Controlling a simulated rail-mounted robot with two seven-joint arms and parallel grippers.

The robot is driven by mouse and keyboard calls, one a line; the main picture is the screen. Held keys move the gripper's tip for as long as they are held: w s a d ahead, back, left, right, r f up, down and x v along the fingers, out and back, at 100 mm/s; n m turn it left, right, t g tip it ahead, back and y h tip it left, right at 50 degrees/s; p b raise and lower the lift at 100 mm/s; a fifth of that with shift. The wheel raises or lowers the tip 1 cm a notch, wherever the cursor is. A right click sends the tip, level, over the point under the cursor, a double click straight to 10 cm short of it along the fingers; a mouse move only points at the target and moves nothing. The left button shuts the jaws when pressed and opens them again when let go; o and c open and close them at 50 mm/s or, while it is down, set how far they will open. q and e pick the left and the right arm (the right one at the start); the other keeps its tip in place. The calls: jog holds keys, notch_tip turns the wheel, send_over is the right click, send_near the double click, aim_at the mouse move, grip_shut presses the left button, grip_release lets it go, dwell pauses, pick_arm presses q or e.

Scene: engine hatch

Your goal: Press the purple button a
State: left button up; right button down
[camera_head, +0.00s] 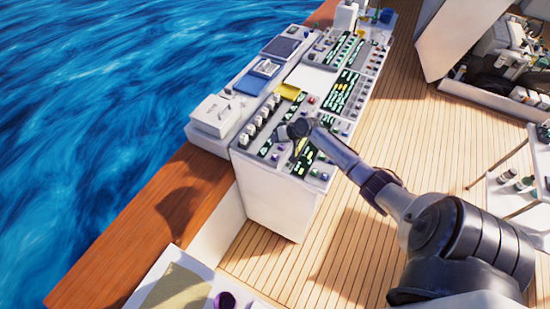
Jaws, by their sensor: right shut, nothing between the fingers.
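A white control console (270,205) stands on the deck with a sloped panel of switches, lit green displays and small buttons. Small purple buttons show near its front edge, one at the left (275,157) and one at the right (324,176). I cannot tell which is button a. My right gripper (284,132) is over the front part of the panel, close above the small purple buttons. It is shut and empty, and it hides part of the panel. I cannot tell if it touches anything. My left gripper is not in view.
A white box (215,115) sits beside the console at the left. A wooden rail (135,240) runs along the water. An open hatch with machinery (505,50) is at the upper right. A white shelf (515,190) stands at the right. Wooden deck between is clear.

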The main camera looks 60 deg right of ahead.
aim_at(276, 155)
notch_tip(276, 155, down, 6)
jog(key=b, duration=0.5)
jog(key=shift+f, duration=0.3)
dwell(0.8)
dwell(0.7)
jog(key=shift+f, duration=0.15)
jog(key=shift+f+b, duration=0.25)
jog(key=shift+b, duration=0.1)
